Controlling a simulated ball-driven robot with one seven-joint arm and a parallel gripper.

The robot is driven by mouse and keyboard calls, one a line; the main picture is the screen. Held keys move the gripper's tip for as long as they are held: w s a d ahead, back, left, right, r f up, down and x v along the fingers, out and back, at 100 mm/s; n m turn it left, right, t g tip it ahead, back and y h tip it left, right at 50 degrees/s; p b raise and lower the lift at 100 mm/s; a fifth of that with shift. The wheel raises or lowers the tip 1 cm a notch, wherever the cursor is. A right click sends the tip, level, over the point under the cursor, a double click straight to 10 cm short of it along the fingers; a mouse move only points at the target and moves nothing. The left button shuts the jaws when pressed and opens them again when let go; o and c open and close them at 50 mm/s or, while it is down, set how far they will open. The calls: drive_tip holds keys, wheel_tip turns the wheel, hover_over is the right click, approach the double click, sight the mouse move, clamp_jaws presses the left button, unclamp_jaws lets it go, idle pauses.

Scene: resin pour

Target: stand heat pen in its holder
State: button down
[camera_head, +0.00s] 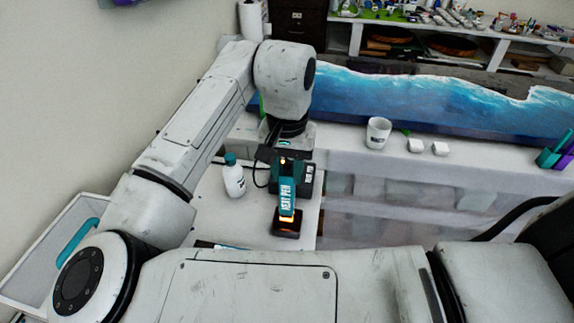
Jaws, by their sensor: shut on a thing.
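The heat pen (287,194) is a teal body with "HEAT PEN" lettering, seen below the end of my arm in the head view. Its lower end glows orange at the dark block (287,223), which looks like its holder. The pen looks roughly upright, with its tip at or in the block; I cannot tell how deep it sits. My gripper (285,163) is shut on the heat pen near its upper end. The fingers are partly hidden by the wrist.
A white bottle with a teal cap (233,178) stands just left of the pen on the white table (207,205). A dark box (307,180) sits close behind the pen.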

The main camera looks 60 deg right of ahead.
drive_tip(key=shift+f, duration=0.1)
drive_tip(key=c, duration=0.7)
unclamp_jaws()
wheel_tip(320, 180, up, 11)
drive_tip(key=shift+f+b, duration=0.1)
drive_tip(key=shift+b, duration=0.2)
drive_tip(key=shift+s+f, duration=0.1)
idle(0.8)
